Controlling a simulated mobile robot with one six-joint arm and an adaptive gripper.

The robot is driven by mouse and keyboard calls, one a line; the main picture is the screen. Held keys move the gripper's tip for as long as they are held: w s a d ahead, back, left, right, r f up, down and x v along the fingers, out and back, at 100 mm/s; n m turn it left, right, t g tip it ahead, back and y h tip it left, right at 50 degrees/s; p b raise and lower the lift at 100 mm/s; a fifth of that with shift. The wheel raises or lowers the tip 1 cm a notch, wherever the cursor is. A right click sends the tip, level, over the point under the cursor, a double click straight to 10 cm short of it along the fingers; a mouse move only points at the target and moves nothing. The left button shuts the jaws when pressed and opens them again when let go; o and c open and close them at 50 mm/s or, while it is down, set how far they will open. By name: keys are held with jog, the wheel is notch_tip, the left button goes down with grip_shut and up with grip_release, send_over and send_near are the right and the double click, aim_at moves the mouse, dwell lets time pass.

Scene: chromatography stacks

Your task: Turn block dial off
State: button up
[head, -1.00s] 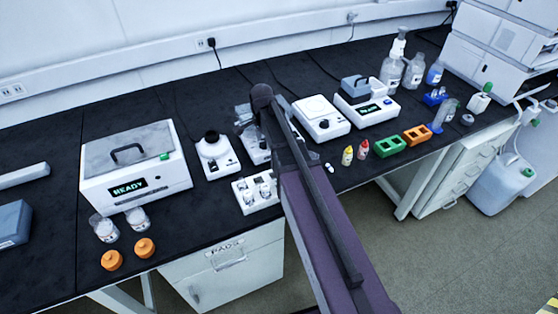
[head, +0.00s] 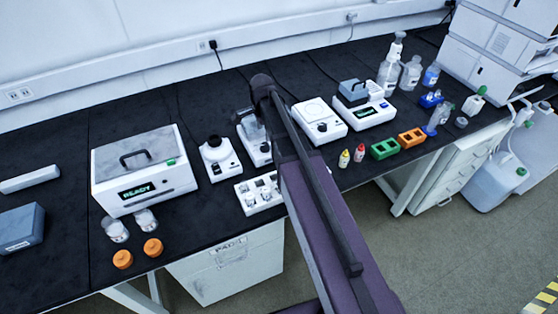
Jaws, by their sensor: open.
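No dial in view is labelled clearly enough to tell that it is the block dial. A white unit (head: 366,113) with a grey-blue block (head: 352,90) on top has a green-lit display and a small blue control at its front right. To its left, a white flat-topped unit (head: 313,112) has a dark front knob (head: 322,128). Another white unit (head: 264,156) with a small dark front control stands left of my arm, partly covered by it. My dark purple arm crosses the middle of the head view. I cannot make out my gripper's fingers.
A lidded white box (head: 146,177) reading READY stands at left, beside a white unit with a dark round top (head: 218,150). A white vial rack (head: 259,193), two small bottles, a green rack (head: 384,149) and an orange rack (head: 411,138) line the front. Bottles stand at back right.

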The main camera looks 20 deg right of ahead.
aim_at(265, 145)
jog(key=shift+r+p, duration=3.35)
jog(key=shift+r, duration=0.3)
jog(key=shift+s+d+f+n+b, duration=0.1)
jog(key=shift+s+f+n+b, duration=0.85)
jog(key=shift+s+n, duration=1.9)
jog(key=shift+s+a+f+n+b, duration=0.1)
jog(key=shift+s+f+n+b, duration=0.8)
jog(key=shift+s+n, duration=1.9)
jog(key=shift+s+d+f+n+b, duration=0.1)
jog(key=shift+s+f+n+b, duration=0.85)
jog(key=shift+s+n, duration=1.9)
jog(key=shift+s+m, duration=0.45)
jog(key=shift+m, duration=0.05)
